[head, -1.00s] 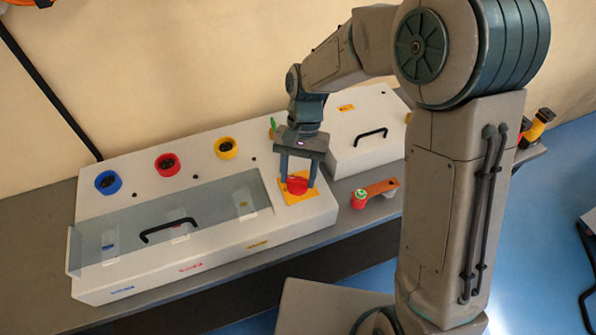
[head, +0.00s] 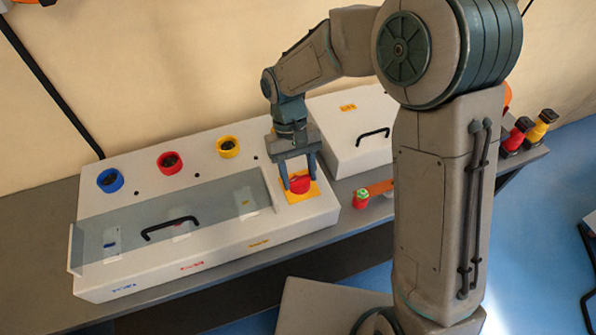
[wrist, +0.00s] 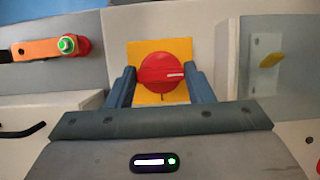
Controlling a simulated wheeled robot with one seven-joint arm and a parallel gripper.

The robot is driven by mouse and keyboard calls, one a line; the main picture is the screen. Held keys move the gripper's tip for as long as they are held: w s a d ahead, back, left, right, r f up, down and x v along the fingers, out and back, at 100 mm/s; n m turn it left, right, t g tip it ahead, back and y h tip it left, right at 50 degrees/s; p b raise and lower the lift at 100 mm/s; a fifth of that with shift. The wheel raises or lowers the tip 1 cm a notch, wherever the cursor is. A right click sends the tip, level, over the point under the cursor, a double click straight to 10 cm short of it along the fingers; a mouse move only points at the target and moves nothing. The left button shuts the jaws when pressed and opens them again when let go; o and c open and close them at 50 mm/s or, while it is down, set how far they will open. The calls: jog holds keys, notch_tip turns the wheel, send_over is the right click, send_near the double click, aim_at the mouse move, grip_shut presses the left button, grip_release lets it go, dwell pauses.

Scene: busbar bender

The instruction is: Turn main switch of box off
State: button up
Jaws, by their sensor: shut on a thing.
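The box (head: 215,262) is a long white case on the bench. Its main switch is a red round knob (head: 301,184) on a yellow square plate (head: 296,197) at the box's right end. The knob also shows in the wrist view (wrist: 160,73), with a white mark towards its right side. My gripper (head: 299,177) points down over the switch. Its two blue fingers stand on either side of the knob and are shut on it. In the wrist view the fingers (wrist: 161,82) flank the knob; their exact contact is hard to see.
A clear cover (head: 165,225) with a black handle lies along the box front. Blue (head: 110,181), red (head: 170,163) and yellow (head: 228,146) round sockets line the back. A second white box (head: 345,115) and an orange lever (head: 380,188) are to the right.

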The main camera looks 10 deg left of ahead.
dwell(0.4)
jog(key=o, duration=1)
jog(key=b+v, duration=0.1)
jog(key=v, duration=1.2)
jog(key=shift+r, duration=0.45)
jog(key=shift+a, duration=0.15)
jog(key=s+d+r+m+t+y, duration=0.1)
jog(key=s+d+m+t, duration=0.1)
jog(key=d, duration=0.6)
jog(key=s+d+r+m+t+y, duration=0.1)
jog(key=s+d+r+t, duration=0.1)
jog(key=d, duration=0.5)
jog(key=s+d+f+m+t, duration=0.3)
jog(key=s+d, duration=0.6)
jog(key=d, duration=0.2)
jog(key=shift+d+f, duration=0.15)
jog(key=shift+f, duration=0.15)
